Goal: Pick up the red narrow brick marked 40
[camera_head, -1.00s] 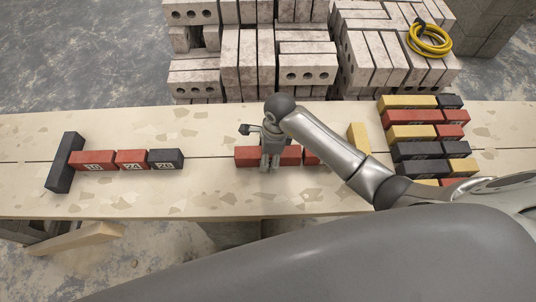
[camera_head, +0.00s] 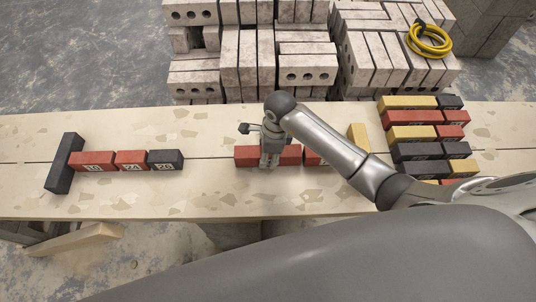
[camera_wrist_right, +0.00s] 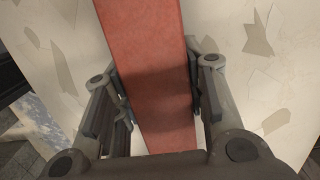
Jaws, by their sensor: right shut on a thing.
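My right gripper (camera_head: 269,164) is over the middle of the plank bench and shut on a red brick (camera_head: 246,157). In the right wrist view the fingers (camera_wrist_right: 155,92) press on both long sides of this red brick (camera_wrist_right: 150,45), which runs lengthwise between them. I see no number on it, so I cannot tell whether it is marked 40. Whether it rests on the bench or hangs just above is unclear. Another red brick (camera_head: 312,158) lies to its right, partly hidden by my arm. My left gripper is not in view.
A row on the plank bench (camera_head: 110,190) at left has a crosswise dark brick (camera_head: 64,163), two red bricks (camera_head: 91,160) (camera_head: 131,159) and a dark brick (camera_head: 166,160). Yellow, red and dark bricks (camera_head: 410,117) lie at right. A yellow brick (camera_head: 358,136) stands behind my arm.

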